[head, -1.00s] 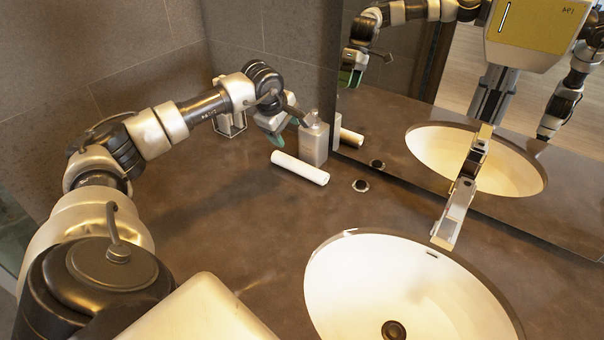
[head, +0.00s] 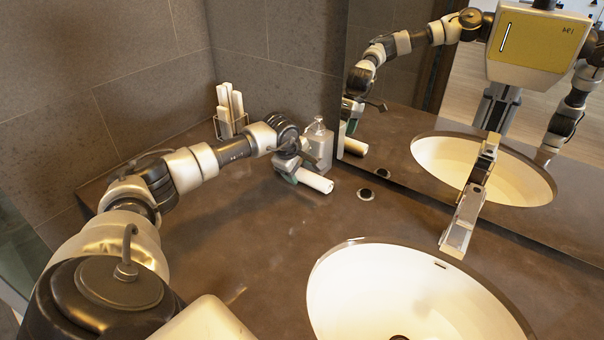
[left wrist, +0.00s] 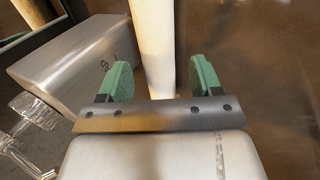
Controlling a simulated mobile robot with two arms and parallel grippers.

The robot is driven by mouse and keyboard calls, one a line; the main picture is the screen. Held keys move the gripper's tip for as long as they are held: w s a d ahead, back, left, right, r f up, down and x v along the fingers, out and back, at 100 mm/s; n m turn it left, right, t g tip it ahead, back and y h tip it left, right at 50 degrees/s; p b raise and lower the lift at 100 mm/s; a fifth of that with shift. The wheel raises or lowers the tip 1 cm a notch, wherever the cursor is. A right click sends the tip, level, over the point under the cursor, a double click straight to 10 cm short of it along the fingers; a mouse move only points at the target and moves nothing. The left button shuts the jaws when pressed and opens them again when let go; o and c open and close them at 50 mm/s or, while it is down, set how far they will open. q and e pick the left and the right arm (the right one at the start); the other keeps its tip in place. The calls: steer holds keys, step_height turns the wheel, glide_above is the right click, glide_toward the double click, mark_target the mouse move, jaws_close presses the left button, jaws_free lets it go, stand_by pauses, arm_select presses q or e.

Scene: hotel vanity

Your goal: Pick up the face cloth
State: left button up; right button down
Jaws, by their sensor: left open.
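The face cloth is a white roll lying on the brown counter (head: 240,210), its near right end (head: 317,182) showing in the head view beside the soap dispenser. My left gripper (head: 292,174) is low over the roll's left part and hides it there. In the left wrist view, the green fingertips of the gripper (left wrist: 160,80) are apart, with the white roll (left wrist: 155,40) between them. I cannot tell whether either finger touches it. My right gripper is not directly in view; only part of that arm shows in the mirror.
A metallic soap dispenser (head: 320,143) stands close behind the roll. A holder with several upright white rolls (head: 231,108) is in the back corner. A mirror (head: 400,90) borders the counter. The sink (head: 400,285) and faucet (head: 463,220) are at right.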

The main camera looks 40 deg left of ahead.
arm_select(q)
steer(key=shift+x, duration=1.4)
steer(key=shift+r, duration=0.1)
steer(key=c, duration=0.8)
steer(key=shift+o, duration=0.2)
steer(key=shift+r, duration=0.15)
steer(key=shift+w+r, duration=0.1)
steer(key=shift+r, duration=0.1)
steer(key=v, duration=0.1)
steer(key=b+v, duration=0.1)
steer(key=shift+w+a+r, duration=0.1)
steer(key=shift+r, duration=0.3)
steer(key=s+b, duration=0.1)
steer(key=s, duration=0.4)
steer(key=s+d+b, duration=0.1)
steer(key=s+b, duration=0.1)
steer(key=s, duration=0.4)
steer(key=s+d+b, duration=0.1)
steer(key=s, duration=0.5)
steer(key=shift+s, duration=0.2)
